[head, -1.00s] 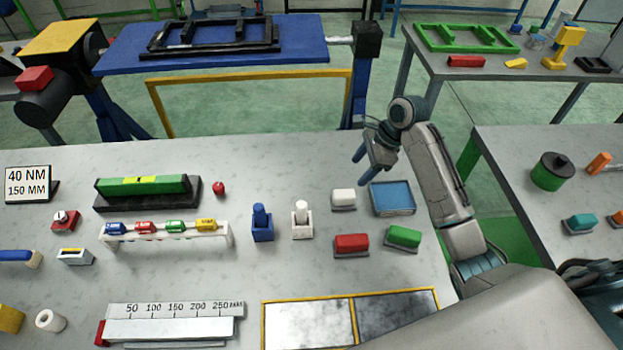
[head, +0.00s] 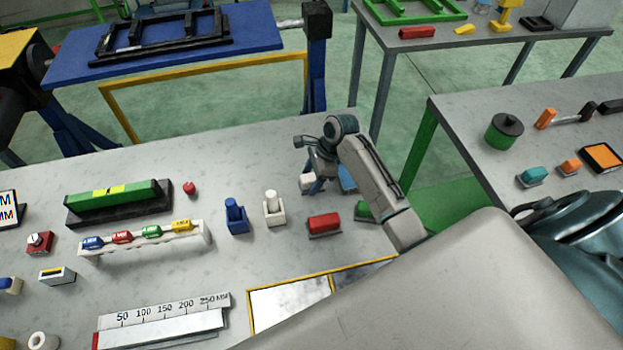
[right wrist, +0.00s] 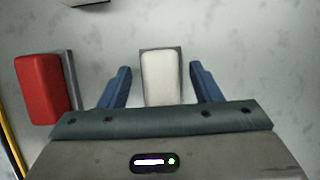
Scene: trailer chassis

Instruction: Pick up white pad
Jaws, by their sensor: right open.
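The white pad (right wrist: 161,77) sits on a thin grey base on the table, between the two blue fingers of my right gripper (right wrist: 161,85) in the right wrist view. The fingers are apart, with a gap on each side of the pad. In the head view the white pad (head: 306,182) is partly covered by my right gripper (head: 316,184), which is above it and points down. My left gripper is not in view.
A red pad (head: 324,223) is close beside the white one; it also shows in the right wrist view (right wrist: 41,88). White (head: 273,208) and blue (head: 236,216) holders stand to the left.

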